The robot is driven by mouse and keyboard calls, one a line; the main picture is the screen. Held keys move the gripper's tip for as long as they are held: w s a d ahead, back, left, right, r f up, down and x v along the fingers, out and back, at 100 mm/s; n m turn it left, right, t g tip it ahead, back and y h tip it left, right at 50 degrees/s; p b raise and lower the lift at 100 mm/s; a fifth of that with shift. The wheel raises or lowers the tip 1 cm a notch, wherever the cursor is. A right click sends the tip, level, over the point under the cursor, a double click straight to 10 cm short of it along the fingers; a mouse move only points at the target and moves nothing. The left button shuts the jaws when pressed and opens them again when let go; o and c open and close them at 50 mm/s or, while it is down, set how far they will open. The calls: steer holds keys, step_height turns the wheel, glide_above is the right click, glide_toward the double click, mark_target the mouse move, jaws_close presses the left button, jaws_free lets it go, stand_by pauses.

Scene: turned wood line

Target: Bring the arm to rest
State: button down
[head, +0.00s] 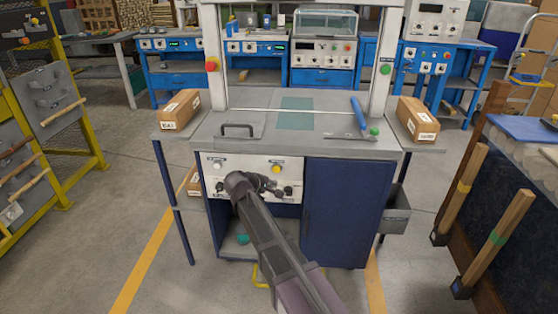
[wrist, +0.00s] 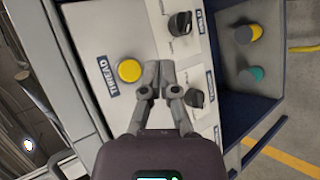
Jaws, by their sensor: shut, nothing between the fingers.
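My arm reaches up from the bottom of the head view to the front of a workstation. My gripper (head: 284,188) is in front of the white control panel (head: 250,167), below its yellow button. In the wrist view my gripper (wrist: 159,72) has its fingers together with nothing between them. The fingertips lie over the panel, between the yellow button (wrist: 130,70) marked THREAD and two black knobs (wrist: 180,23). I cannot tell whether they touch the panel. Part of the panel's lower area is hidden behind my arm in the head view.
The workstation's grey top (head: 330,126) carries a black handle and a blue tool (head: 359,114). Cardboard boxes (head: 181,108) stand on both side shelves. A blue door (head: 341,210) is right of the panel. Wooden posts (head: 507,228) stand at right.

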steer(key=s+d+f+m+g+y, duration=0.35)
steer(key=s+d+m+g, duration=0.2)
steer(key=s+d, duration=0.65)
steer(key=s+d+f+m+g+y, duration=0.4)
steer(key=s+d+m, duration=0.3)
steer(key=s+d, duration=0.5)
step_height(320, 180, up, 27)
steer(key=p, duration=2.8)
steer(key=shift+w+a+h, duration=0.15)
steer(key=shift+h, duration=0.2)
steer(key=shift+r+n, duration=0.1)
steer(key=shift+n, duration=0.15)
